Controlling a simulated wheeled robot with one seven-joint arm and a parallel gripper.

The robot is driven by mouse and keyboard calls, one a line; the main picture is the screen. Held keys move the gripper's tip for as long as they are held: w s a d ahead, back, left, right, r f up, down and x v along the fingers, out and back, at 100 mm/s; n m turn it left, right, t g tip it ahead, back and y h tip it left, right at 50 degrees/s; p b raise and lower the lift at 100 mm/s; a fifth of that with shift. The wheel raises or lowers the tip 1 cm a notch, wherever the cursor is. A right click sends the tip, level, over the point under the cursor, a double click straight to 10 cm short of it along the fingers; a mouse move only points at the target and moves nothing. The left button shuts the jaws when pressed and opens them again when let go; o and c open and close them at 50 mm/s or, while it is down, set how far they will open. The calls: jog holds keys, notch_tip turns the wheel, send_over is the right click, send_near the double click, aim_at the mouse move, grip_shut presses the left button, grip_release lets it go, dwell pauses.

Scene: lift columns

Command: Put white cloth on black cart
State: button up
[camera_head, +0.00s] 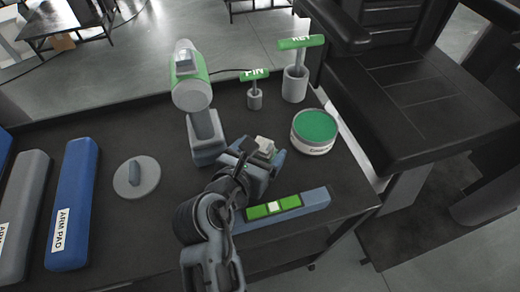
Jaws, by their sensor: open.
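My gripper (259,152) is open above the right part of a dark worktop (130,234), which may be the black cart. A small whitish piece (265,143) shows at the fingertips. I cannot tell whether it is cloth or part of something else, nor whether the fingers touch it. No other thing is plainly a white cloth. My arm comes up from the bottom middle and hides part of the worktop.
A green-and-grey device (205,130) stands just left of my gripper. The PIN tool (255,92), KEY tool (296,75) and green-topped tub (314,132) stand behind and right. A green-marked bar (312,199) lies in front. Left are a handled disc (136,178) and arm pads (72,205).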

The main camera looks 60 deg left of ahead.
jog(key=shift+s+d+r, duration=0.1)
jog(key=shift+r, duration=0.05)
jog(key=v, duration=1.1)
jog(key=shift+s+d+r, duration=0.15)
jog(key=shift+s+r, duration=0.05)
jog(key=shift+s, duration=0.05)
dwell(1.1)
